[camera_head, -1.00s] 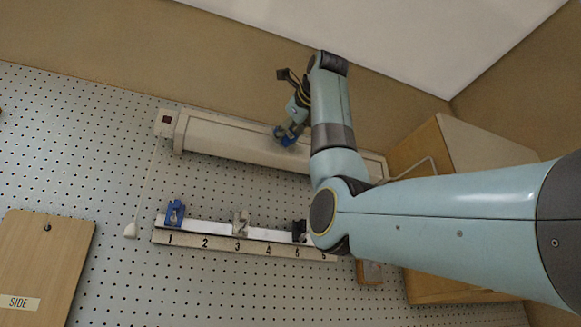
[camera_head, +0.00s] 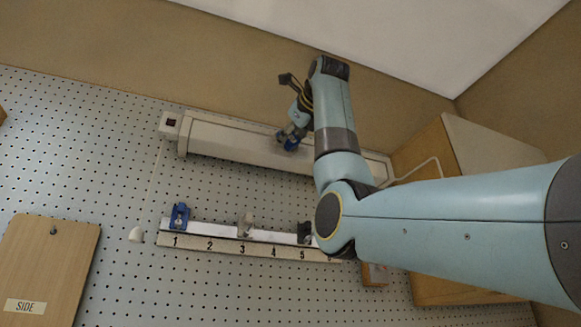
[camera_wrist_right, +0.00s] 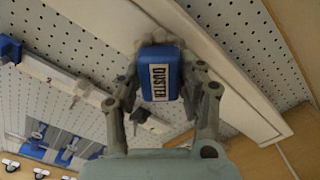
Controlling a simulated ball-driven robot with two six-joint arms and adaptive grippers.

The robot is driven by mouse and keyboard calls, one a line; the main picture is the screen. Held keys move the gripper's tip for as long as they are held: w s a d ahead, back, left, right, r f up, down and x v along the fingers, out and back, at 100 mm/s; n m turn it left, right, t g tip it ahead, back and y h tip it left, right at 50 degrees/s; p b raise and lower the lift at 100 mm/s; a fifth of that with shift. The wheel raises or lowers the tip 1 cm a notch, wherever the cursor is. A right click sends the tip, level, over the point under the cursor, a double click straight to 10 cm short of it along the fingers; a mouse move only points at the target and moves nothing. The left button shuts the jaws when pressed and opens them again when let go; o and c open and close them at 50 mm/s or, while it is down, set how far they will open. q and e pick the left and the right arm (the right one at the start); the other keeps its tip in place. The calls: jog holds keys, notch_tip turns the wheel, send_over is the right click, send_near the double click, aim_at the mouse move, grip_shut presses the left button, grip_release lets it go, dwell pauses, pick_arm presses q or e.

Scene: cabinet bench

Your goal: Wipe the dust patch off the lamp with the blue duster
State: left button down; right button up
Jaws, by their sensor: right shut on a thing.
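The lamp (camera_head: 235,140) is a long pale fixture across the top of the pegboard; it also runs diagonally through the right wrist view (camera_wrist_right: 235,85). My right gripper (camera_head: 290,138) is at the lamp's middle, shut on the blue duster (camera_head: 291,144). In the right wrist view the duster (camera_wrist_right: 162,75), with its white label, sits between the two fingers (camera_wrist_right: 165,88). Its grey fluffy edge appears to touch the lamp. Grey fuzz shows around the duster's far end; I cannot tell dust patch from duster fluff. My left gripper is out of view.
Below the lamp is a numbered rail (camera_head: 205,243) with a blue holder (camera_head: 180,216) at 1 and other holders farther along. A wooden cabinet (camera_head: 425,160) stands at the right. A wooden board marked SIDE (camera_head: 50,265) hangs at left. A pull-cord knob (camera_head: 136,235) hangs left of the rail.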

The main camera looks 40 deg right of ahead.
jog(key=shift+w+d+p, duration=0.15)
jog(key=shift+w+p, duration=0.2)
jog(key=shift+w, duration=0.2)
jog(key=shift+s+d+b, duration=0.15)
jog(key=shift+s+d, duration=0.15)
jog(key=shift+d, duration=0.6)
jog(key=shift+s+d+b, duration=0.15)
jog(key=shift+s+d, duration=0.1)
jog(key=shift+d, duration=0.65)
jog(key=shift+s+d, duration=0.2)
jog(key=shift+d, duration=0.75)
jog(key=shift+s+d, duration=0.15)
jog(key=shift+d, duration=0.8)
jog(key=shift+w+a, duration=0.3)
jog(key=shift+a, duration=1)
jog(key=shift+w+a, duration=0.35)
jog(key=shift+a, duration=0.95)
jog(key=shift+w+a, duration=0.3)
jog(key=shift+a, duration=1)
jog(key=shift+d, duration=0.15)
jog(key=shift+s, duration=0.1)
